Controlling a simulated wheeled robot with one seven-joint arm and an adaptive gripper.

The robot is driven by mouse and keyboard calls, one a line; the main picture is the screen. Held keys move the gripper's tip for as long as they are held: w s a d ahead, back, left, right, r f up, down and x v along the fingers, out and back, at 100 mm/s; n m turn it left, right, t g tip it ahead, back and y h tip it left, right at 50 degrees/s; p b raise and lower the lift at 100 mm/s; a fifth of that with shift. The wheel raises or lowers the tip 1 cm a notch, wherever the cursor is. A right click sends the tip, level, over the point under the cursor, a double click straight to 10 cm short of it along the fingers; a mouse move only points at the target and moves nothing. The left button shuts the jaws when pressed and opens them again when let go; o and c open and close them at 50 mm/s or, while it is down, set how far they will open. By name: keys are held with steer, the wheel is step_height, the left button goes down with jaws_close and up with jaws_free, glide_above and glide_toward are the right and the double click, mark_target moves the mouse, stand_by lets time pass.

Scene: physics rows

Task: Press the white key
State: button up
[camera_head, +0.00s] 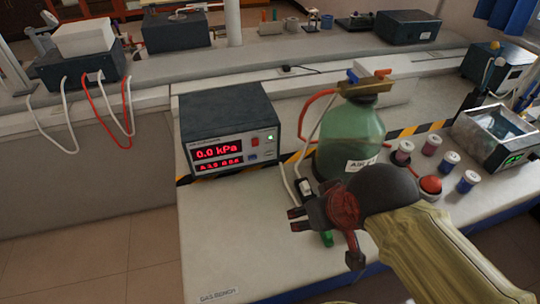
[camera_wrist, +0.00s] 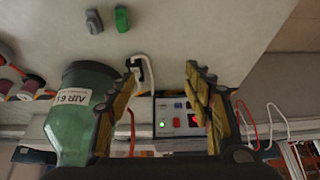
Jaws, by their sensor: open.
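The dark instrument box (camera_head: 228,128) stands on the bench with a red "0.0 kPa" display, a green light and small keys right of the display. The red key (camera_head: 254,141) is clear. In the wrist view the panel (camera_wrist: 180,115) shows between and beyond the fingers, with the red key (camera_wrist: 192,119). My gripper (camera_head: 325,240) is open and empty, in front of and right of the box, apart from it. Its fingers (camera_wrist: 163,75) are spread in the wrist view.
A green bottle (camera_head: 350,135) labelled "AIR" stands right of the box, close to my gripper. A black-and-white plug-like part (camera_head: 305,187) lies between them. Several small jars (camera_head: 448,160) and a metal bath (camera_head: 490,135) stand at right. The bench front left is clear.

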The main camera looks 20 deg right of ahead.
jaws_close()
stand_by(0.5)
stand_by(1.3)
